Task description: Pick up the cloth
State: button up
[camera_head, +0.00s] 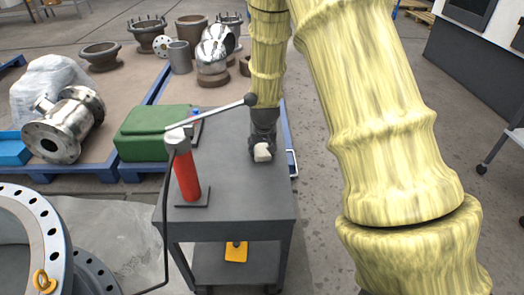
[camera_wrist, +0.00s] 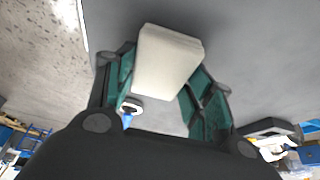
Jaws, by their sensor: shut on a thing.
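The cloth (camera_head: 262,153) is a small off-white folded block over the right part of the grey cart top (camera_head: 240,195). My gripper (camera_head: 263,143) reaches down from above and is shut on the cloth. In the wrist view, the cloth (camera_wrist: 168,60) sits between the two dark green-padded fingers, with its pale face toward the camera. I cannot tell whether the cloth touches the cart top or hangs just above it.
A red hand pump (camera_head: 187,175) with a long lever (camera_head: 220,113) stands left of my gripper on the cart. A green case (camera_head: 150,132) lies behind it. Metal valves (camera_head: 65,125) and pipe parts rest on pallets beyond. The front right of the cart top is clear.

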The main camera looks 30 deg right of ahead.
aim_at(262, 149)
jog(key=shift+r, duration=0.1)
notch_tip(262, 149, up, 10)
jog(key=p, duration=0.1)
dwell(0.3)
jog(key=o, duration=0.4)
jog(key=c, duration=0.4)
